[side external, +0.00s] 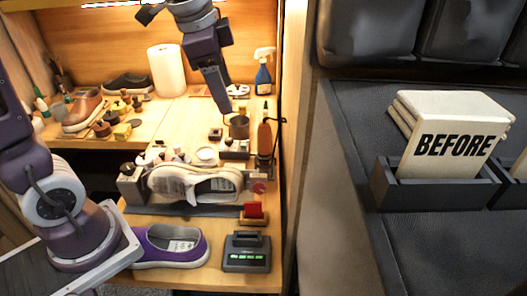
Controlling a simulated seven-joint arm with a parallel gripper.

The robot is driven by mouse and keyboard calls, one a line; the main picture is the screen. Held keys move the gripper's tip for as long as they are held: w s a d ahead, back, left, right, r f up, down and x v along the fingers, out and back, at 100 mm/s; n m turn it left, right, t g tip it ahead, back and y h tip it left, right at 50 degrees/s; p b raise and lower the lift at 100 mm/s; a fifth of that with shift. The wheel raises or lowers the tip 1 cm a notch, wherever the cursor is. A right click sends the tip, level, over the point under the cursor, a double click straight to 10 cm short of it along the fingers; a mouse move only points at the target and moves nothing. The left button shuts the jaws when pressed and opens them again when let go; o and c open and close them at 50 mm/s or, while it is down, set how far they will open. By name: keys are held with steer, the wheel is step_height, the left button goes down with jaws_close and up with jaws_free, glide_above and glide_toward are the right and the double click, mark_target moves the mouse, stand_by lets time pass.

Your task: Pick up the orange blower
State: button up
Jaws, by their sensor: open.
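An upright orange tool with a dark tip (265,138), which looks like the orange blower, stands at the right end of the bench, close to the wooden side wall. A dark cable shows beside it. My gripper (225,104) hangs from above, pointing down, left of the orange blower and higher in the picture. It is open, seen nearly edge-on, with nothing visible between its fingers. The gap between the fingers is hard to make out. The gripper and the blower appear apart.
A brown cup (239,127) on a small device stands just left of the blower. A white sneaker (195,183) lies in front. A blue spray bottle (263,78) and paper roll (166,70) stand behind. A purple shoe (172,246) and digital box (246,252) are at the front.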

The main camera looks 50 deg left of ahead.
steer(key=w+a+f+m+g, duration=0.1)
steer(key=w+a+f+m, duration=0.2)
steer(key=w, duration=0.4)
steer(key=m+g, duration=0.1)
steer(key=m, duration=0.3)
glide_toward(265, 123)
step_height(265, 123, down, 3)
steer(key=s+d, duration=0.2)
steer(key=w+f+m, duration=0.1)
steer(key=f, duration=0.1)
steer(key=w+a+f+m, duration=0.1)
steer(key=f, duration=0.2)
steer(key=w+a+f+m+g, duration=0.1)
steer(key=f, duration=0.1)
steer(key=shift+a+f, duration=0.15)
step_height(265, 123, down, 7)
steer(key=shift+f, duration=0.1)
jaws_close()
